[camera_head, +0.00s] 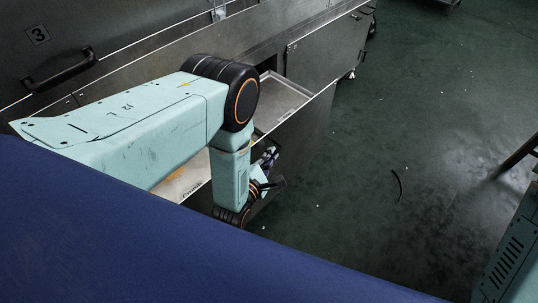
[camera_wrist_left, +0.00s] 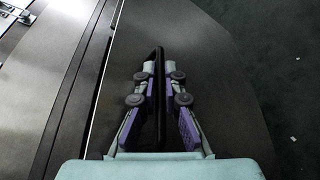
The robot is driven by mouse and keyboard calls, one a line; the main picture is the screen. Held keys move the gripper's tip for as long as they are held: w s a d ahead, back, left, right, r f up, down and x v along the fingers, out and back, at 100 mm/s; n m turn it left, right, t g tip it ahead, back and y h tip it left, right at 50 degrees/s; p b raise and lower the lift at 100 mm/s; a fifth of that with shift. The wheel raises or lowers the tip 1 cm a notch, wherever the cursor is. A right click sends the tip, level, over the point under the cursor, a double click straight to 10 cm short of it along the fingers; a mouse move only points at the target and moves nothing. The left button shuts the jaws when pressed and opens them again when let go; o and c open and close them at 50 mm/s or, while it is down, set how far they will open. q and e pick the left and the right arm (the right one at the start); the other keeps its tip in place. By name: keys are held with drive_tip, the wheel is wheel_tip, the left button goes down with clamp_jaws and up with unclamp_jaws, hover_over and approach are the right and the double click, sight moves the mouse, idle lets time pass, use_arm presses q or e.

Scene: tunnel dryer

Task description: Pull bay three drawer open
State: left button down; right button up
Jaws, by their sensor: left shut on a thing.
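The bay three drawer (camera_head: 285,95) stands out from the steel cabinet, and part of its pale inside shows on both sides of my left arm. Its dark front panel (camera_head: 307,130) faces the open floor; it also shows in the left wrist view (camera_wrist_left: 215,65). My left gripper (camera_head: 267,160) is at this front, partly hidden by my own wrist. In the left wrist view, the gripper (camera_wrist_left: 161,70) is shut on the black bar handle (camera_wrist_left: 159,53), with a finger on each side. My right gripper is in neither view.
The cabinet face (camera_head: 130,55) above the drawer carries a 3 plate (camera_head: 37,35) and another black handle (camera_head: 60,72). Dark green floor (camera_head: 400,120) lies open in front of the drawer, with small scraps and a thin black curved piece (camera_head: 398,186).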

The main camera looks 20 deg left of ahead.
use_arm(q)
drive_tip(key=c, duration=1.7)
unclamp_jaws()
drive_tip(key=shift+c, duration=0.2)
drive_tip(key=v, duration=1.2)
